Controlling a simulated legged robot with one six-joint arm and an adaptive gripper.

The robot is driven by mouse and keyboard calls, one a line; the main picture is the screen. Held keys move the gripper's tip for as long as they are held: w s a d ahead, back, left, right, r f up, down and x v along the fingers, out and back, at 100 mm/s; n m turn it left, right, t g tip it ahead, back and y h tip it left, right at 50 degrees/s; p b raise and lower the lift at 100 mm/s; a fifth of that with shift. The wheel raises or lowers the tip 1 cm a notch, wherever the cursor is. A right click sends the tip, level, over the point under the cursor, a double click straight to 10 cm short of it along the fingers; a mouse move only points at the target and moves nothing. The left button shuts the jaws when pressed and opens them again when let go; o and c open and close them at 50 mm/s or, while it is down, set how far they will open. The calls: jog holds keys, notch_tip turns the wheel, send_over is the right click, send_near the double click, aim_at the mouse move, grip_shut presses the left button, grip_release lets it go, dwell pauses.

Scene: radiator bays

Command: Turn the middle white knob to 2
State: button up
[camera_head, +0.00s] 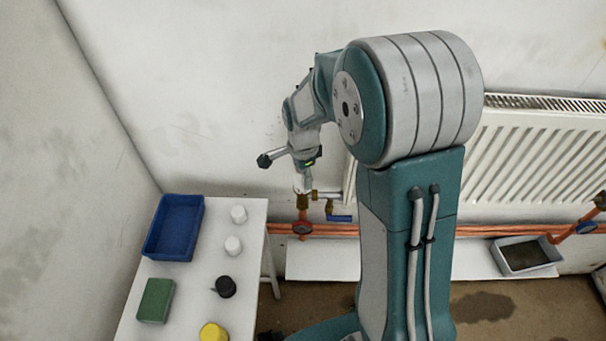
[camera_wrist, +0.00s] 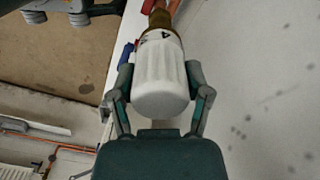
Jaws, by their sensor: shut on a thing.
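A white ribbed knob (camera_wrist: 161,88) sits on a brass valve fitting (camera_wrist: 161,18) at the end of an orange pipe. The wrist view shows a dark 4 near its collar; other marks there are too small to read. My gripper (camera_wrist: 160,72) has one finger on each side of the knob and is shut on it. In the head view my gripper (camera_head: 304,172) reaches down to the valve at the radiator's left end, and the knob (camera_head: 304,184) is mostly hidden there. I cannot tell from these views which knob is the middle one.
A radiator (camera_head: 535,160), orange pipes (camera_head: 480,231) and a grey bin (camera_head: 525,256) are at right.

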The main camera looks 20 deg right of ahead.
jog(key=shift+s+f+m, duration=0.1)
jog(key=shift+m, duration=2.1)
jog(key=o, duration=1.2)
jog(key=shift+a, duration=0.1)
jog(key=shift+c, duration=0.2)
jog(key=r, duration=1.1)
jog(key=shift+w+a+r, duration=0.1)
jog(key=shift+w+r, duration=0.1)
jog(key=shift+w, duration=0.05)
jog(key=shift+r, duration=0.3)
jog(key=shift+s, duration=0.1)
